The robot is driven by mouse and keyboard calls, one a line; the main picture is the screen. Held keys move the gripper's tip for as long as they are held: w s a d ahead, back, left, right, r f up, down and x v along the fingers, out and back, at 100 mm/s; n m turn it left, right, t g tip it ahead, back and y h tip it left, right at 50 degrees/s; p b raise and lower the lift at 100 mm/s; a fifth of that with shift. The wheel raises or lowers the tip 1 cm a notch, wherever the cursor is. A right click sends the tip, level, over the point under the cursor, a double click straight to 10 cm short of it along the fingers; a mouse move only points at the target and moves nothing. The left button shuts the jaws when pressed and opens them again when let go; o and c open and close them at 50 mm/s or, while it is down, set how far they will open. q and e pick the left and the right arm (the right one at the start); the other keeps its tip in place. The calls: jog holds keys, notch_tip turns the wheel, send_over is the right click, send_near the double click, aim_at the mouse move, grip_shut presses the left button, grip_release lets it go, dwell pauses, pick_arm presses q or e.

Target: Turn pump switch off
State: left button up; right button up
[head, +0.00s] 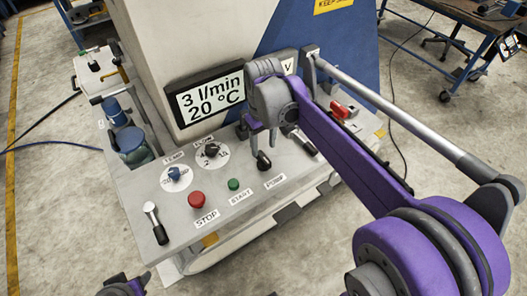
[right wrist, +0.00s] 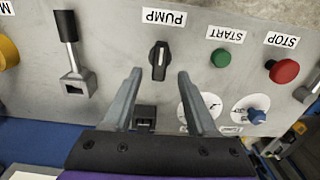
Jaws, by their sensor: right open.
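The pump switch (right wrist: 159,60) is a black rotary knob with a pale mark, below the upside-down PUMP label (right wrist: 163,17) in the right wrist view. Its long axis runs nearly up and down there. In the head view the dark switch (head: 263,160) sits just above the PUMP label. My right gripper (head: 262,127) is over the panel, above and behind the switch. In the right wrist view its fingers (right wrist: 159,73) are open, with the knob showing in the gap just beyond the tips; nothing is held. A dark piece of my left arm shows at the head view's bottom edge; its jaws are unclear.
Close by are the green START button (head: 233,184), red STOP button (head: 196,199), FLOW dial (head: 211,150) and blue TEMP dial (head: 173,174). A black-handled lever (right wrist: 70,50) stands beside the switch. The display (head: 210,98) reads 3 l/min, 20 °C.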

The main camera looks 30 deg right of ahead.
aim_at(264, 157)
notch_tip(264, 157, up, 6)
jog(key=shift+f, duration=0.1)
dwell(0.6)
